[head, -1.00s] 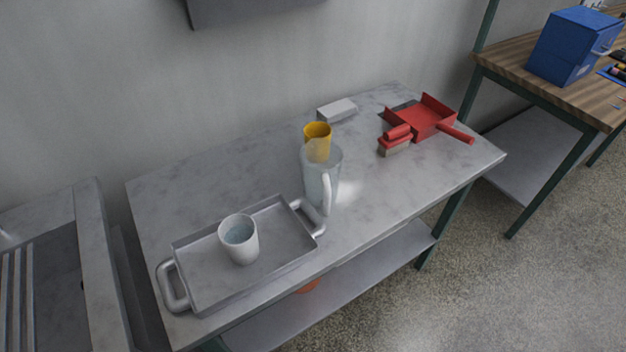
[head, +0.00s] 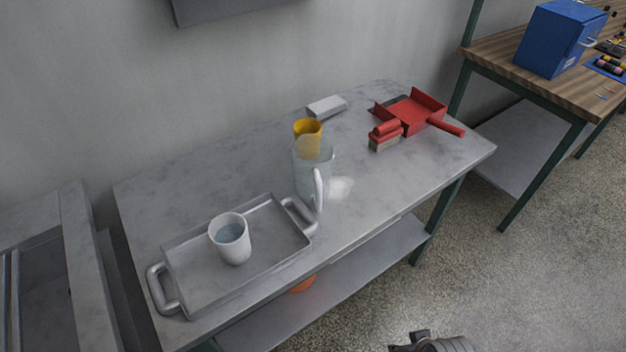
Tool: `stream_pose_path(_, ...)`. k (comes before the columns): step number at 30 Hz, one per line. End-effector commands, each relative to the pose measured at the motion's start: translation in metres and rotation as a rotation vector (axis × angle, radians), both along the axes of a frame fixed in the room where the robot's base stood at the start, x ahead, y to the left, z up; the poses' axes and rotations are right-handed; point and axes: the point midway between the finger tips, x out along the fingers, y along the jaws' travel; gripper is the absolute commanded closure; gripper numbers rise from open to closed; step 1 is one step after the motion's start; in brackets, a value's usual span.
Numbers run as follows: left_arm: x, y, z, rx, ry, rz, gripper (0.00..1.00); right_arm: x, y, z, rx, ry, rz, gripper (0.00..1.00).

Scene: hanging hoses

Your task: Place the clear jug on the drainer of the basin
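The clear jug (head: 306,178) stands upright on the grey table, just beyond the tray's right handle, with its handle toward the lower right. A yellow cup (head: 307,130) shows behind its rim. The basin (head: 78,235) is at the far left, only partly in view; a ribbed part at the picture's left edge may be its drainer, but it is mostly cut off. A dark grey part of my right arm or gripper (head: 436,343) shows at the bottom edge, right of the middle, far from the jug; its fingers cannot be made out. My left gripper is not in view.
A metal tray (head: 185,287) holds a white cup (head: 230,239) with liquid. A red dustpan (head: 412,112), a brush (head: 385,135) and a pale block (head: 327,107) lie at the table's back right. The table's front right is clear. A narrow gap separates table and basin.

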Motion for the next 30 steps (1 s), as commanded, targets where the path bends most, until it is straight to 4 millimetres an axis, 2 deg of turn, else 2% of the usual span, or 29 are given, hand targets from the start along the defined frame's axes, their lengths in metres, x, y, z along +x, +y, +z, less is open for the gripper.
stream_pose_path(1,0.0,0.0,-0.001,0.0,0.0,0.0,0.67,0.0,0.0,0.015,0.001,-0.01,-0.001,0.65)
stream_pose_path(8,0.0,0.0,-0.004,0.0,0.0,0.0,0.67,0.002,0.001,0.076,0.006,-0.083,-0.007,0.65)
stream_pose_path(9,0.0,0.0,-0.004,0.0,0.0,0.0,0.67,0.014,0.004,0.089,0.011,-0.146,-0.011,0.65)
stream_pose_path(17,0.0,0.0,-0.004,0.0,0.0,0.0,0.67,0.076,0.026,0.108,0.048,-0.423,-0.018,0.65)
stream_pose_path(20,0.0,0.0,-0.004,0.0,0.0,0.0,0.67,0.1,0.039,0.117,0.073,-0.543,-0.008,0.65)
stream_pose_path(25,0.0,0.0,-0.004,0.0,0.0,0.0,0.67,0.141,0.075,0.147,0.149,-0.802,0.036,0.65)
stream_pose_path(30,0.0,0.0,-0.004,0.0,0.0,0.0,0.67,0.161,0.119,0.183,0.258,-1.044,0.112,0.65)
